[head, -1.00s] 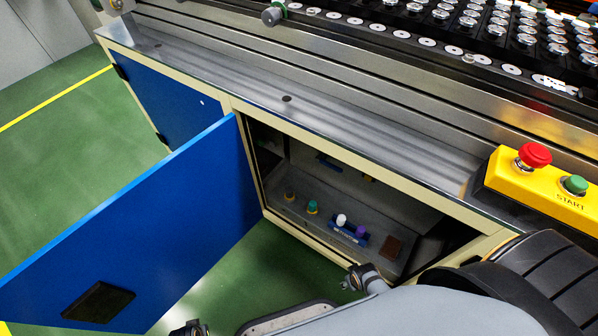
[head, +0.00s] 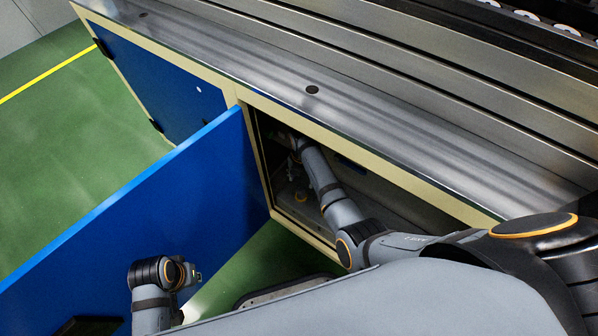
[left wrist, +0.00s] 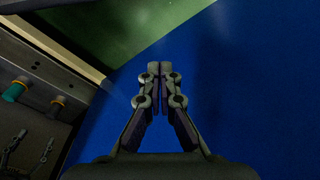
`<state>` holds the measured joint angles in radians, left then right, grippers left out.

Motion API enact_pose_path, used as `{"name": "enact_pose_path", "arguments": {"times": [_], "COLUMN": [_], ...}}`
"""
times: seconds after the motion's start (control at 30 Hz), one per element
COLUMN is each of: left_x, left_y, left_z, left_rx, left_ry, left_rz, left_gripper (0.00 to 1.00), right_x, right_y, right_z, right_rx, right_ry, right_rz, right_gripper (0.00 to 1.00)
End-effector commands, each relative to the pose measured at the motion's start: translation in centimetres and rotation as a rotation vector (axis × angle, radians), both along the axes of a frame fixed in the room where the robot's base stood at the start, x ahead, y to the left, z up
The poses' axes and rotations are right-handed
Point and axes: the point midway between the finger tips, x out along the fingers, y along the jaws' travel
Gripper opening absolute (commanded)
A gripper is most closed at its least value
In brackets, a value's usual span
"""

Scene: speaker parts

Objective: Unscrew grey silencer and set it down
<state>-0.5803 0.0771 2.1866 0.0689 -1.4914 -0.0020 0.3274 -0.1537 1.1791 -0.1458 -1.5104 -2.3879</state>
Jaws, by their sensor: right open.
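A small knob-like part, dull grey with a brassy base, sits on the panel inside the open cabinet in the left wrist view (left wrist: 57,103); it looks like the grey silencer. In the head view a small yellowish part (head: 302,196), probably the same one, shows beside my right forearm. My right gripper (head: 294,142) is deep in the cabinet, dim and partly hidden; what look like its spread, empty fingers show in the left wrist view (left wrist: 34,138), apart from the silencer. My left gripper (head: 194,272) is outside the cabinet by the blue door; its fingertips (left wrist: 160,66) are together with nothing between them.
The blue cabinet door (head: 150,210) stands wide open. A green part (left wrist: 15,92) sits on the same panel as the silencer. The cream frame (head: 400,180) and metal ledge (head: 330,110) bound the opening from above. Green floor (head: 60,150) is free at left.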

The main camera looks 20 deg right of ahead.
Motion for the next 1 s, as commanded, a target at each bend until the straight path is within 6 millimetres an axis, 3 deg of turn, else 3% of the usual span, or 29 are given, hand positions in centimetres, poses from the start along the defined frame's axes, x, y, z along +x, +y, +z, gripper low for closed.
{"name": "enact_pose_path", "arguments": {"times": [0.23,0.33,0.63,0.8,1.0], "left_x": [0.0,-0.1,0.9,1.2,1.4], "left_y": [-0.3,-0.8,-2.1,-2.5,-2.6], "left_z": [-0.3,-0.4,-4.4,-5.0,-4.9], "left_rx": [-0.010,-0.025,-0.087,-0.104,-0.108], "left_ry": [-0.017,-0.046,-0.212,-0.264,-0.277], "left_rz": [-0.003,-0.008,-0.005,0.000,0.001], "left_gripper": [0.00,0.00,0.00,0.00,0.00], "right_x": [0.0,-0.1,-0.1,0.0,0.0], "right_y": [0.0,0.0,0.0,0.0,0.0], "right_z": [-1.4,-3.4,-9.1,-10.4,-10.5], "right_rx": [0.000,0.000,0.000,-0.001,-0.001], "right_ry": [0.003,0.003,0.001,0.001,-0.001], "right_rz": [0.014,0.013,0.011,0.011,0.010], "right_gripper": [0.58,0.58,0.58,0.58,0.58]}}
